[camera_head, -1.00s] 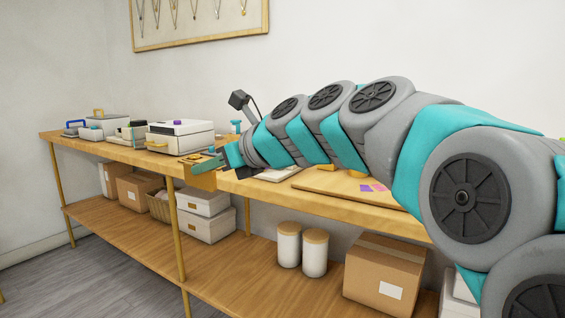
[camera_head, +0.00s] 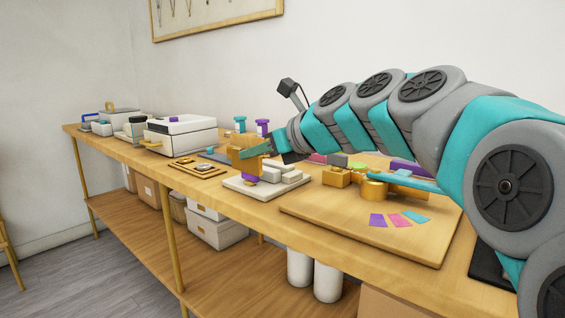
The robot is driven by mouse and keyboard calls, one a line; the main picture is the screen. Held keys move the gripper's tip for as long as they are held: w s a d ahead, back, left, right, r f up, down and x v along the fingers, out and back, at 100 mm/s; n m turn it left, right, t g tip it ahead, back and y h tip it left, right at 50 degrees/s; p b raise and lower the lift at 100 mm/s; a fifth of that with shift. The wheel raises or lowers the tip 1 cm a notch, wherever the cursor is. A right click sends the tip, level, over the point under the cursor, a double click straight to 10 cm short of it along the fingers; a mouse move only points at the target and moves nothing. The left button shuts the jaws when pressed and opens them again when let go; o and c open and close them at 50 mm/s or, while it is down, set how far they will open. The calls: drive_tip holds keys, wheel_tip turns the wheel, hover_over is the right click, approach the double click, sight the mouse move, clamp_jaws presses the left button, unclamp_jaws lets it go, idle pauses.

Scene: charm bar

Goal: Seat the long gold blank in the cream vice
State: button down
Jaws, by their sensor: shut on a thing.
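My gripper (camera_head: 258,148) is shut on the long gold blank (camera_head: 240,155) and holds it over the left end of the cream vice. The blank shows as a gold, upright piece in front of and below the teal fingers. The cream vice (camera_head: 262,188) is a low pale base on the bench with light grey jaw blocks (camera_head: 287,172). A purple part (camera_head: 250,180) shows just below the blank, at the vice's left side. I cannot tell whether the blank touches the vice, and the fingers hide part of it.
A wooden board (camera_head: 415,240) to the right bears a gold block (camera_head: 335,177), a gold cylinder (camera_head: 374,189) and coloured swatches. A small wooden tray (camera_head: 182,162) lies to the left. A white box (camera_head: 180,138), a teal post (camera_head: 240,123) and a purple post (camera_head: 262,126) stand behind.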

hover_over(276, 162)
drive_tip(key=s, duration=0.4)
drive_tip(key=shift+d+f, duration=0.25)
drive_tip(key=shift+f, duration=0.5)
drive_tip(key=shift+w+r, duration=0.1)
drive_tip(key=shift+w, duration=0.15)
drive_tip(key=shift+s+f+b, duration=0.15)
drive_tip(key=shift+f+b, duration=0.25)
drive_tip(key=shift+f, duration=1.35)
drive_tip(key=shift+f, duration=0.2)
drive_tip(key=shift+a+f+p, duration=0.1)
drive_tip(key=shift+f+p, duration=0.25)
